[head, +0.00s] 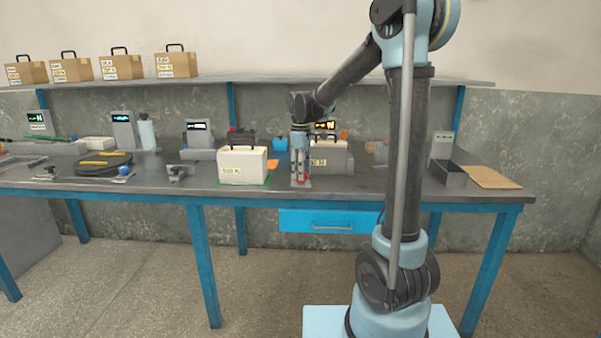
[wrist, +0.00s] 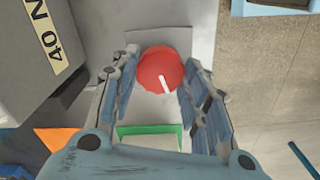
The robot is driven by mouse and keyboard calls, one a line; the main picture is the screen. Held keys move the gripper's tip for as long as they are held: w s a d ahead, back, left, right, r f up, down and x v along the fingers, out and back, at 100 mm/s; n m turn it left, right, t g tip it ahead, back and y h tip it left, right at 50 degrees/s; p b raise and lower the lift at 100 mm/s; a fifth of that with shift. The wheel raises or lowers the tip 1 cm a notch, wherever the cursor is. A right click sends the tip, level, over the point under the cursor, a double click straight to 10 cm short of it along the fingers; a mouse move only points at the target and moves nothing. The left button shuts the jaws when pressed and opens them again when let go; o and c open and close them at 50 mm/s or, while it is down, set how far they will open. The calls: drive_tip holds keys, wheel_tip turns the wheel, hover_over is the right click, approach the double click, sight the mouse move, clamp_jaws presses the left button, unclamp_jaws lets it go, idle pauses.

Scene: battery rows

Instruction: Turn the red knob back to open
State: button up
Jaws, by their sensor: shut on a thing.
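The red knob (wrist: 158,66) is round with a white pointer line that points down and slightly right in the wrist view. It sits on a grey plate (wrist: 186,15). My gripper (wrist: 160,82) has one finger on each side of the knob and is shut on it. In the head view my gripper (head: 300,182) hangs straight down at the bench's front edge, and only a bit of red shows at its tips.
A grey case marked 40 N (wrist: 30,50) stands close by the knob. A white case (head: 242,165) stands left of my gripper on the bench (head: 120,187). An orange piece (wrist: 57,138) lies nearby. A blue drawer (head: 330,221) hangs under the bench.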

drive_tip(key=n, duration=0.7)
drive_tip(key=shift+d, duration=0.1)
drive_tip(key=n, duration=0.3)
drive_tip(key=shift+n, duration=2.3)
drive_tip(key=o, duration=1.1)
wheel_tip(320, 180, up, 12)
drive_tip(key=shift+f, duration=0.1)
